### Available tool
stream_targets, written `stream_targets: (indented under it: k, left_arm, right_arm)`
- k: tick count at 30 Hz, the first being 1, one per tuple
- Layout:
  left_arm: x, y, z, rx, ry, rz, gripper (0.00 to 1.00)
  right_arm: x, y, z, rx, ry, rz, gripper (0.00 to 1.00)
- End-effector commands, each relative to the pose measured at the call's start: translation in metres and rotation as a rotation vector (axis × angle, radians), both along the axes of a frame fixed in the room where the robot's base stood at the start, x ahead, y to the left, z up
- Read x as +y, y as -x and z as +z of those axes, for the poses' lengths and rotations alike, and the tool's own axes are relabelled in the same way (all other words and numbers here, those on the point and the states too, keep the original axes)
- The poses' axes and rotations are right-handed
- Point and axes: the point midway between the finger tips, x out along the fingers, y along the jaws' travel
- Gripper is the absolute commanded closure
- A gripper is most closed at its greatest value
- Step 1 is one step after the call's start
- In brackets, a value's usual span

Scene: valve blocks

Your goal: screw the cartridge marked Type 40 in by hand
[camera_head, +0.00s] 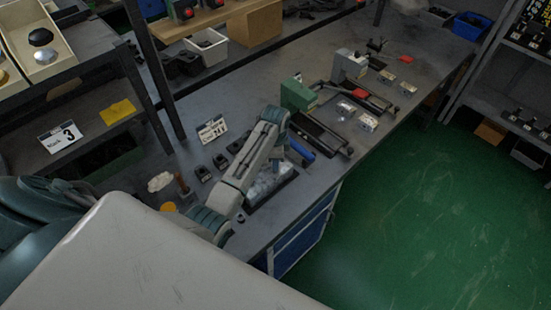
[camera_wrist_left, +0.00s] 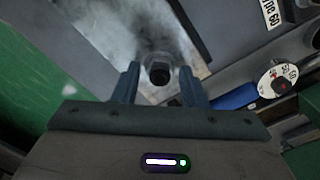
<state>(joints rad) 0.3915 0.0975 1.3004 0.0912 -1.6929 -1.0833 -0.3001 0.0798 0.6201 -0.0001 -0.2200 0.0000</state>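In the left wrist view, a dark round cartridge top (camera_wrist_left: 160,76) stands in a pale, worn metal valve block (camera_wrist_left: 105,30). No Type 40 mark is readable on it. My left gripper (camera_wrist_left: 160,70) has one finger on each side of the cartridge, with a visible gap on both sides; I cannot tell how deep the fingers reach. In the head view my left arm reaches over the block (camera_head: 264,187), which sits in a dark tray near the bench's front edge; the arm hides the fingertips and cartridge. My right gripper is not in view.
A blue-handled tool (camera_head: 300,149) lies beside the block; a dial disc (camera_wrist_left: 278,79) shows near its handle (camera_wrist_left: 236,97). Small black holders (camera_head: 220,161) and a sign (camera_head: 212,129) stand behind my arm. A green vise-like unit (camera_head: 297,95) is further along the bench.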

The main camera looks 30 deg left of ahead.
Motion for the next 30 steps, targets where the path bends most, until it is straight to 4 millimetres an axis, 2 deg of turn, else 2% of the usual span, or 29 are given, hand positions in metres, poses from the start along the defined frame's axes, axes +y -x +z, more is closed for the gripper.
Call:
stream_targets:
  k: [6, 21, 27, 30]
  left_arm:
    - [0.0002, -0.0001, 0.0001, 0.0, 0.0, 0.122, 0.61]
    - [0.0003, 0.0004, 0.0007, 0.0, 0.0, 0.127, 0.61]
    - [0.0003, 0.0004, 0.0006, 0.0, 0.0, 0.126, 0.96]
    - [0.0003, 0.0004, 0.0006, 0.0, 0.0, 0.12, 0.96]
  right_arm:
    - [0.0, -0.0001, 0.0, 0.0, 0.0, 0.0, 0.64]
    - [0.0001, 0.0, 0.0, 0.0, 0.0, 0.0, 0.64]
    - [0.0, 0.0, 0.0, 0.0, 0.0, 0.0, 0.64]
    - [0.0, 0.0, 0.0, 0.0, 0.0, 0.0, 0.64]
